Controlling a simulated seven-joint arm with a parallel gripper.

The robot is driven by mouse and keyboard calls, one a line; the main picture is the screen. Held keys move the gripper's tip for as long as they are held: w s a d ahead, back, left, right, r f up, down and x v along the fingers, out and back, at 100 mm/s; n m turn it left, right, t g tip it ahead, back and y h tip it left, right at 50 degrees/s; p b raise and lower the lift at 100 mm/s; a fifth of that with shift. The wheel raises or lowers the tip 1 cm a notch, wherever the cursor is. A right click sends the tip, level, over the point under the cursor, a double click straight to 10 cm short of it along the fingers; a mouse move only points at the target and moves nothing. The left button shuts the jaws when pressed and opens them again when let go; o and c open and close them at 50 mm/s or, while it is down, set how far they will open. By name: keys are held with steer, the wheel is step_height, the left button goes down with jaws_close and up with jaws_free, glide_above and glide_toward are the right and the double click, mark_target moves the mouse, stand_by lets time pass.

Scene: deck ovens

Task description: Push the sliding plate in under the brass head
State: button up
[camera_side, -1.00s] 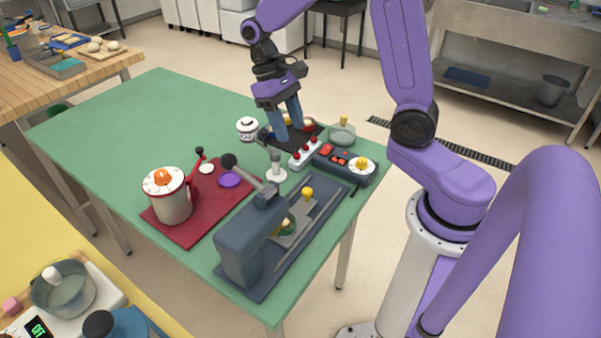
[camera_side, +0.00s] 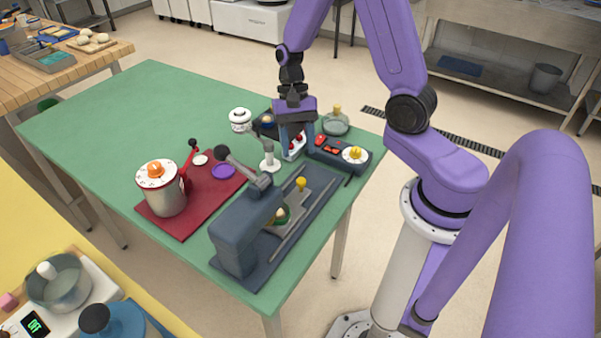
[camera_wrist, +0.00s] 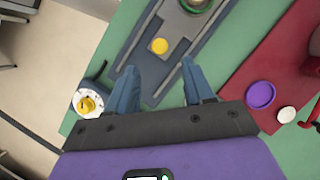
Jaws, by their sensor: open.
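The dark blue-grey press (camera_side: 240,232) stands at the near right of the green table. Its grey sliding plate (camera_side: 290,202) lies between rails on the base, with a yellow knob (camera_side: 301,184) at its outer end. The brass head shows only in part under the press body, by a green round piece (camera_side: 284,215). In the wrist view the yellow knob (camera_wrist: 160,46) is on the plate (camera_wrist: 178,28), just beyond my fingertips. My gripper (camera_side: 296,152) is open and empty, pointing down beyond the plate's outer end. In the wrist view its fingers (camera_wrist: 158,70) straddle the knob's line, apart from it.
A control box (camera_side: 338,155) with a yellow dial sits close to my gripper. A white post (camera_side: 269,160) stands behind the press. A red board (camera_side: 190,200) carries a canister (camera_side: 161,188). A glass dish (camera_side: 336,123) is farther back. The table's far left is clear.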

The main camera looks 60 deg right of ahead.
mark_target(300, 180)
steer(key=x, duration=0.7)
steer(key=shift+s+a+f, duration=0.1)
steer(key=shift+f, duration=0.2)
jaws_close()
steer(key=shift+a, duration=0.1)
